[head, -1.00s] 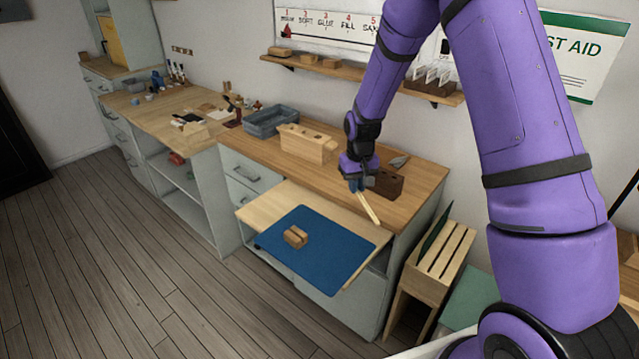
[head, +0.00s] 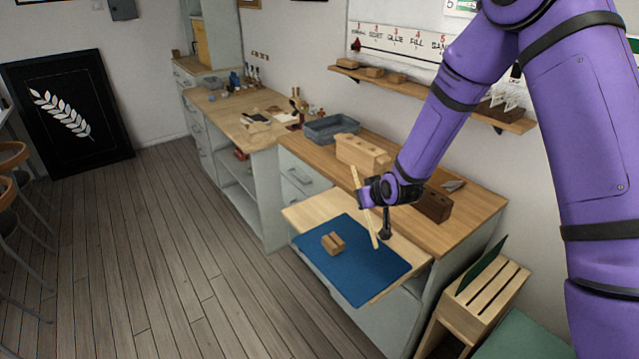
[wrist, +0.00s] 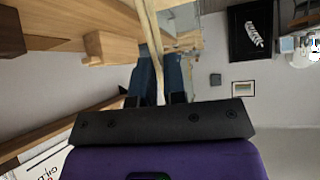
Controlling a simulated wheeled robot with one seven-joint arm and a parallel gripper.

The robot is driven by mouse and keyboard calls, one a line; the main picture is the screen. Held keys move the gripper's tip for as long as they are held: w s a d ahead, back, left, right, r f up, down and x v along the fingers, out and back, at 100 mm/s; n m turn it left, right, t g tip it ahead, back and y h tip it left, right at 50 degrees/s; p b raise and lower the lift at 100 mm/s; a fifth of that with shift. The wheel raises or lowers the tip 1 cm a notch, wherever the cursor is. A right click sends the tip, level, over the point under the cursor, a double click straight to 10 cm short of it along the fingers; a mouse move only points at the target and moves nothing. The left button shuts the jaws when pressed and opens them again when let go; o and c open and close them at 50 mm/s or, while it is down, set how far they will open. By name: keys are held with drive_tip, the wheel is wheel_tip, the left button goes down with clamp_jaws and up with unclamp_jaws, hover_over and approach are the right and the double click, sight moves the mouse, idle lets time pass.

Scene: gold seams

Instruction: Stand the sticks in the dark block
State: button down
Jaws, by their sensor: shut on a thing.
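My gripper (head: 365,198) is shut on a pale wooden stick (head: 373,233) and holds it in the air over the counter's front. The stick is long and tilted a little from upright, one end above the fingers and one below. It also shows between the fingers in the wrist view (wrist: 151,28). The dark block (head: 435,206) stands on the counter to the right of my gripper, partly behind my arm. Its top and holes cannot be made out. No other stick can be made out.
A pale wooden block with holes (head: 361,153) stands on the counter behind my gripper, beside a grey bin (head: 331,128). A small grooved brown block (head: 333,243) sits on a blue mat (head: 362,278) on the pull-out board. A wall shelf (head: 430,92) runs above.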

drive_tip(key=s+a+r+n+t+y, duration=0.1)
drive_tip(key=s+a+r+t+y, duration=0.2)
drive_tip(key=a, duration=0.3)
drive_tip(key=s+a+r+n+t+y, duration=0.1)
drive_tip(key=s+a+r+t+y, duration=0.1)
drive_tip(key=a+r, duration=0.4)
drive_tip(key=shift+s+a+r+n+t+y, duration=0.2)
drive_tip(key=shift+s+a+n+t+y, duration=0.1)
drive_tip(key=shift+s+a+t+y, duration=0.25)
drive_tip(key=shift+w+d, duration=0.2)
